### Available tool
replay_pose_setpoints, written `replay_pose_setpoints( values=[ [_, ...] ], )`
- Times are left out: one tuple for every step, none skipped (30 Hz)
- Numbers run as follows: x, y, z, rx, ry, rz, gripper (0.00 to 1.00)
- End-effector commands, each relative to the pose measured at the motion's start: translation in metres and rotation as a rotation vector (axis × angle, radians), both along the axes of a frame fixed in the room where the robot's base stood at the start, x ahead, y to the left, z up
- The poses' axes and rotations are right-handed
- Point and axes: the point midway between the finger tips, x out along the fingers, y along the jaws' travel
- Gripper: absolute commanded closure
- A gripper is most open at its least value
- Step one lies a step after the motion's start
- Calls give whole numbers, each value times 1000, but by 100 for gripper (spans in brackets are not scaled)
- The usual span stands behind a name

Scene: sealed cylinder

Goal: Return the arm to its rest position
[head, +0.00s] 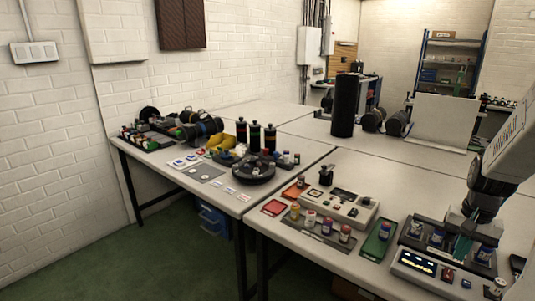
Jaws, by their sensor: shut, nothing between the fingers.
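My arm (506,155) reaches in from the right edge and bends down over the right front table. My gripper (462,240) points down over a dark rack with blue-and-white capped vials, just behind a device with a lit yellow display (416,262). It is shut with nothing held. The fingertips are small and partly lost among the vials, so I cannot tell whether they touch anything.
A green tray (378,242), a grey tray of small jars (318,233) and a beige control box (335,208) stand left of my gripper. A tall black cylinder (344,105) stands farther back. The table's middle right (400,175) is largely clear.

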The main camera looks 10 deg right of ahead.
Motion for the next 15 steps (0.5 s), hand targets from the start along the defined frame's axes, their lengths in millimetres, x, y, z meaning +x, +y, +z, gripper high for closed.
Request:
replay_pose_setpoints(
  values=[
    [-7,7,-3,25,26,5,100],
    [-13,13,-4,44,44,9,100],
    [-22,24,1,63,63,20,100],
    [-25,32,7,70,71,36,100],
    [-27,42,13,75,77,54,100],
    [-30,56,22,81,84,83,100],
    [-32,67,29,83,89,105,100],
    [-34,78,37,85,92,130,100],
    [-36,94,46,85,93,164,100],
    [-39,105,54,84,96,191,100],
    [-41,117,61,82,95,220,100],
    [-45,133,71,78,94,261,100],
    [-49,145,78,75,91,292,100],
    [-52,157,84,71,89,323,100],
    [-58,173,93,64,83,366,100]
  ],
)
